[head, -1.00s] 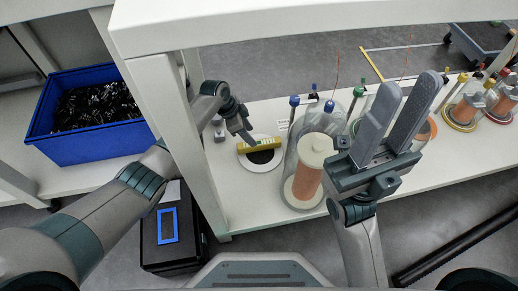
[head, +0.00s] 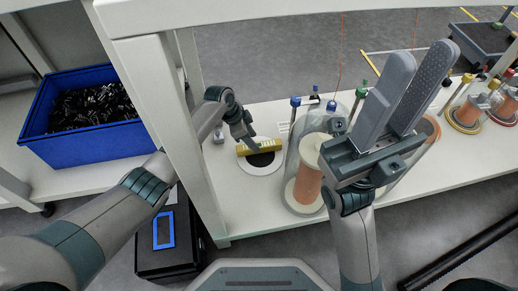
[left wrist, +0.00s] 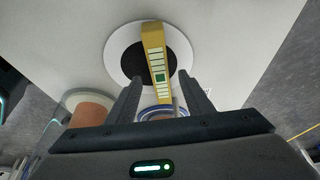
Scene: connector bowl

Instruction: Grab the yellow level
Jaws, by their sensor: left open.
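The yellow level (head: 259,147) lies across a round white dish (head: 248,169) with a dark centre, on the white table. My left gripper (head: 246,138) is open at the level, reaching in from beyond the table post. In the left wrist view the level (left wrist: 157,60) runs lengthwise between the two open fingers (left wrist: 162,88), with a gap on each side. Its far end points away over the dish (left wrist: 113,52). Whether the fingers are low enough around it I cannot tell. My right gripper (head: 408,95) is raised at the right, its fingers apart and empty.
A glass jar with a copper coil (head: 308,185) stands right of the dish. Several more coil devices (head: 468,108) stand further right. A white post (head: 180,130) rises beside my left arm. A blue bin (head: 85,150) of black parts is at the left.

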